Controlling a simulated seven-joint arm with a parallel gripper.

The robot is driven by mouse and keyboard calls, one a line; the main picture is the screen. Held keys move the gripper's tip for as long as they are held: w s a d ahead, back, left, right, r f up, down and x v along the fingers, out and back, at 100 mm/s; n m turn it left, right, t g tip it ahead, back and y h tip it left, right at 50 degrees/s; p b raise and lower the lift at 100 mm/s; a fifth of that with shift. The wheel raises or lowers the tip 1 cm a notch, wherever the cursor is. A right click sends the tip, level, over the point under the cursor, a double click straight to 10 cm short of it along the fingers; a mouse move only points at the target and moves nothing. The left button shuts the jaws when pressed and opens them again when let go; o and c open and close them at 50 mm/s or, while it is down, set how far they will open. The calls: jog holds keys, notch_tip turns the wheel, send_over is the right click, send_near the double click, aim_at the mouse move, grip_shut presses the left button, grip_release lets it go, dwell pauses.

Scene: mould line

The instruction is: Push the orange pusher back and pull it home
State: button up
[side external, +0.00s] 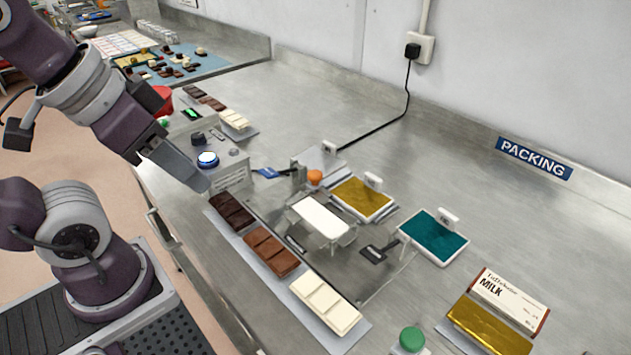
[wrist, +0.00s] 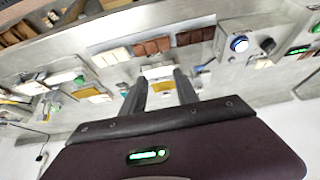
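The orange pusher (side external: 315,178) shows as a small orange knob in the side view. It stands beside a grey metal post, behind the white-topped stand (side external: 320,217) and left of the gold tray (side external: 362,198). I cannot make out the pusher in the wrist view. My gripper (side external: 202,184) is at the left in the side view, in front of the control box and well apart from the pusher. In the wrist view its two fingers (wrist: 161,74) are spread with a gap between them, and nothing is held.
A control box (side external: 215,165) with a lit blue button stands left of the pusher. Dark, milk and white chocolate bars lie on a long strip (side external: 262,272) along the front. A teal tray (side external: 433,236) stands to the right.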

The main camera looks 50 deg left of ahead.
jog(key=shift+o, duration=1.7)
jog(key=w+r+m+g, duration=0.1)
jog(key=w+m, duration=0.1)
jog(key=w, duration=0.5)
jog(key=shift+w+a+r+g, duration=0.3)
jog(key=shift+w+a+r, duration=0.05)
jog(key=shift+a+r, duration=0.1)
jog(key=m+g, duration=0.4)
jog(key=m, duration=0.3)
send_over(315, 172)
notch_tip(315, 172, down, 13)
jog(key=shift+s+d+r, duration=0.1)
jog(key=shift+s+r, duration=0.05)
jog(key=shift+r, duration=0.05)
notch_tip(315, 172, down, 7)
jog(key=shift+f, duration=0.1)
grip_shut()
